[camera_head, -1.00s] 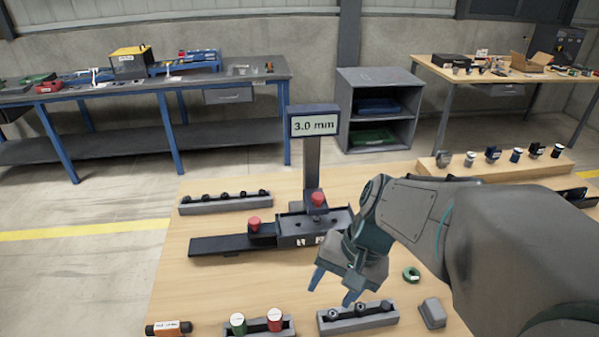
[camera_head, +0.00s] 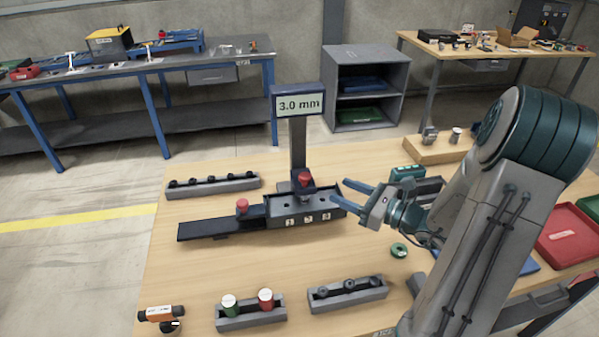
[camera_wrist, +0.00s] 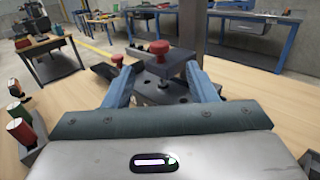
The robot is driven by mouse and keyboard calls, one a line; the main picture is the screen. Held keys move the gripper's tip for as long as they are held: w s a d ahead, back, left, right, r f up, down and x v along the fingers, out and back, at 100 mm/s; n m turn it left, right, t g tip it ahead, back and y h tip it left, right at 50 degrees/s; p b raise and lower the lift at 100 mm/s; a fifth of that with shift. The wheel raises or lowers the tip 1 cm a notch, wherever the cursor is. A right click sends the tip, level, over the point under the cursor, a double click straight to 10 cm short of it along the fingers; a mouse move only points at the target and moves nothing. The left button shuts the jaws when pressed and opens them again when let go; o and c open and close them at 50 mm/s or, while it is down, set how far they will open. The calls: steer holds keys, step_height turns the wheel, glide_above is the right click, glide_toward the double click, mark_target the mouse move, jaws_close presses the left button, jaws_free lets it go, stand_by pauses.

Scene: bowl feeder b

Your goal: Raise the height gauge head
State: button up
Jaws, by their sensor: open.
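The height gauge stands on the wooden table. Its column (camera_head: 298,145) carries a display (camera_head: 299,104) reading 3.0 mm. The gauge head is a dark block with a red knob (camera_head: 305,179), low on the column just above the slotted base (camera_head: 280,206) marked 1, 2, 3. In the wrist view the red knob (camera_wrist: 159,47) and head (camera_wrist: 168,66) show ahead, between and beyond my fingertips. My gripper (camera_head: 340,194) is open and level, right of the head, its blue fingers pointing at it with a gap. I see nothing between the fingers.
A slide with a second red knob (camera_head: 242,206) extends left from the base. A rail with several pegs (camera_head: 213,186) lies behind it. In front are a block with green and red capped cylinders (camera_head: 250,315), another slotted block (camera_head: 347,293) and a green ring (camera_head: 399,250).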

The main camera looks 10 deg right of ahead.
mark_target(299, 183)
steer(key=p+x, duration=0.3)
steer(key=x, duration=1)
steer(key=shift+w+a, duration=0.2)
steer(key=shift+a, duration=0.05)
jaws_close()
step_height(299, 183, up, 6)
steer(key=p, duration=0.3)
steer(key=shift+r, duration=0.1)
jaws_free()
